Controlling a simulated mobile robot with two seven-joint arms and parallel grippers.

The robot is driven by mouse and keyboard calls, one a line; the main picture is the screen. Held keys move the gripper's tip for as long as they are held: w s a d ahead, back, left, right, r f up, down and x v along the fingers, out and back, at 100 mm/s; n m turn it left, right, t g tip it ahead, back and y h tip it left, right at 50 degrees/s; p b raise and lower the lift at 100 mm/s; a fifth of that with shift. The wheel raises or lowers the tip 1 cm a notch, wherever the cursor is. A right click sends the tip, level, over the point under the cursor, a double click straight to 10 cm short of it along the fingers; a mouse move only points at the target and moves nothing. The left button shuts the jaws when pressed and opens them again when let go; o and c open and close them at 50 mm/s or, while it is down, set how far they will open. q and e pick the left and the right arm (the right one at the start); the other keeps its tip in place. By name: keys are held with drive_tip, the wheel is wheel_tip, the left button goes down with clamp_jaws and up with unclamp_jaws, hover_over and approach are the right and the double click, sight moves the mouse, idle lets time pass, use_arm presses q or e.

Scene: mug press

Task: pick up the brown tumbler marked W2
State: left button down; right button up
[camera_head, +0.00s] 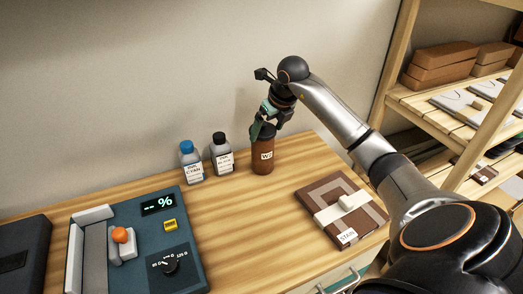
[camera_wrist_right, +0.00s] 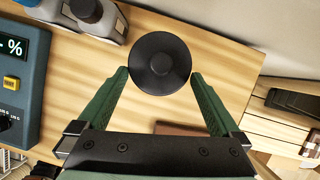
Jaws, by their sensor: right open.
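The brown tumbler (camera_head: 263,158) has a dark lid and a white label that reads W2. It stands upright on the wooden table, to the right of two bottles. In the right wrist view its round black lid (camera_wrist_right: 160,62) lies between and slightly beyond the tips of the green fingers. My right gripper (camera_head: 265,127) is at the tumbler's top, coming from above. It is open, with one finger on each side of the lid in the right wrist view (camera_wrist_right: 160,76). Whether the fingers touch the lid I cannot tell. My left gripper is not in view.
A blue-capped bottle (camera_head: 191,164) and a black-capped bottle (camera_head: 221,154) stand close left of the tumbler. A blue device (camera_head: 140,245) with a percent display is at front left. A brown flat package (camera_head: 341,205) lies at right. Wooden shelves (camera_head: 440,98) stand beyond.

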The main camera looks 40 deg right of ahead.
sight(263, 151)
drive_tip(key=x, duration=0.6)
drive_tip(key=shift+w+f, duration=0.2)
drive_tip(key=shift+f, duration=0.05)
drive_tip(key=shift+r, duration=0.1)
drive_tip(key=c, duration=1.2)
drive_tip(key=shift+r, duration=0.1)
